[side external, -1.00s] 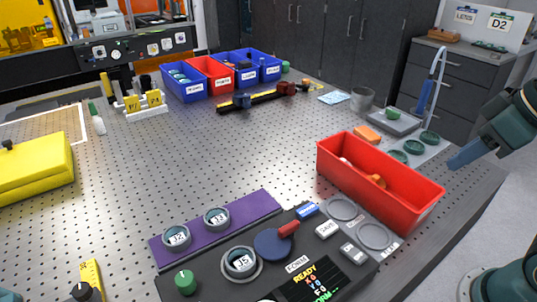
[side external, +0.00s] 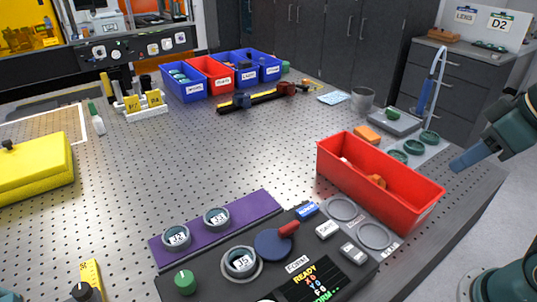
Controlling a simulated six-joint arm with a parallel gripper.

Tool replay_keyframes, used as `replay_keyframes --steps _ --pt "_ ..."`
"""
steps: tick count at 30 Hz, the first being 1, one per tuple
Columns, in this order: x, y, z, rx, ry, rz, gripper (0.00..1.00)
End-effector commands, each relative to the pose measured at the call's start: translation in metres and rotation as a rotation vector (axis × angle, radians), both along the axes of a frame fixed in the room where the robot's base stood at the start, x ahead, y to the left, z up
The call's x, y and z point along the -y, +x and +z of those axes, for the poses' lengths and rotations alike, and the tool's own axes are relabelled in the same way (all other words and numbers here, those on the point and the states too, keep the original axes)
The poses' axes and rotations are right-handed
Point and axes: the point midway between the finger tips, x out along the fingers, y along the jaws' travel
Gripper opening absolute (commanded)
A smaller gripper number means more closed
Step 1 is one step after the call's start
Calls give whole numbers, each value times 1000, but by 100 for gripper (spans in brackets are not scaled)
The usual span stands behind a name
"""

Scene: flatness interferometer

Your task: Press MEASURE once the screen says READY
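The instrument's dark panel (side external: 222,273) is at the bottom centre in the side external view. Its screen (side external: 312,281) shows READY in yellow at the top, with coloured lines below. A blue button (side external: 307,210), a white button (side external: 327,229) and a grey button (side external: 353,253) stand right of the dial; their labels are too small to read surely. A round stage holds a part marked J5 (side external: 241,261). My gripper (side external: 468,158) hangs at the right, beyond the red bin and well away from the buttons. Its fingers look like one blue-grey piece, so their opening is unclear.
A red bin (side external: 345,172) with parts inside stands between my gripper and the panel. A red-handled lever (side external: 288,229) rises beside the buttons. Grey round pads (side external: 373,236) lie right of them. A purple tray (side external: 255,208) holds parts J2 and J3.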

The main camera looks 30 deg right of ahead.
Motion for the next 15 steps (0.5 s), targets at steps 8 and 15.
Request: replay_keyframes --steps 8,15 --pt "0 0 0 0 0 0 30" --pt "0 0 0 0 0 0 0"
